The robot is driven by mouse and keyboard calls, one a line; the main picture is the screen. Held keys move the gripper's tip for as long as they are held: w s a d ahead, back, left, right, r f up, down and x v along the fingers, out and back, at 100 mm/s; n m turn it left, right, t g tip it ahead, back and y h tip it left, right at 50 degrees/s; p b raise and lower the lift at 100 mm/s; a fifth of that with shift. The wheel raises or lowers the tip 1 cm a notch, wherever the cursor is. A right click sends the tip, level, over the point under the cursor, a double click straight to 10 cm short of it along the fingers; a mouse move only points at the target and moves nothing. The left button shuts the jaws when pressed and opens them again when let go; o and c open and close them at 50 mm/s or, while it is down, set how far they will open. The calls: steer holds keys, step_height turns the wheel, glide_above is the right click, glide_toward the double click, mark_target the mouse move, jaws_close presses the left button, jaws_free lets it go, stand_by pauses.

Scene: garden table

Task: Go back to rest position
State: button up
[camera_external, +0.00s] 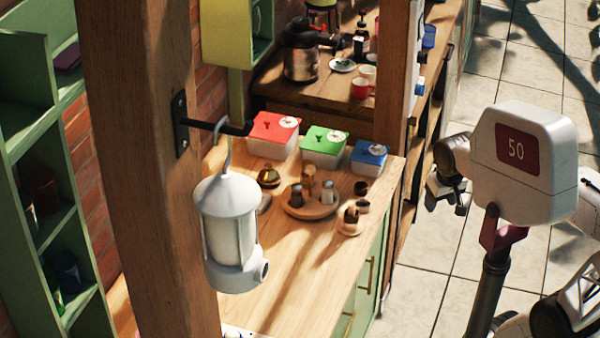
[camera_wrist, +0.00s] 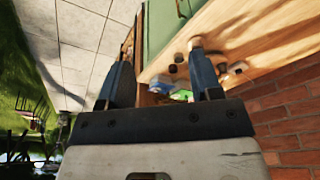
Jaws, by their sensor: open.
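My gripper (camera_external: 446,193) is to the right of the wooden counter (camera_external: 285,262) in the external view, over the tiled floor and apart from the counter. In the wrist view my gripper (camera_wrist: 159,58) has its two dark fingers spread wide, with nothing held between them. The counter edge and small items on it show beyond the fingers, tilted in that view.
On the counter stand containers with red (camera_external: 275,126), green (camera_external: 324,140) and blue (camera_external: 369,153) lids, and a round wooden tray (camera_external: 312,211) with shakers. A white lantern (camera_external: 229,225) hangs from a wooden post. The tiled floor (camera_external: 425,300) beside the counter is open.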

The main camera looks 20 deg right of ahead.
steer(key=s, duration=0.1)
steer(key=s+f, duration=0.1)
steer(key=s, duration=0.1)
steer(key=s+d+f, duration=0.1)
steer(key=s, duration=0.1)
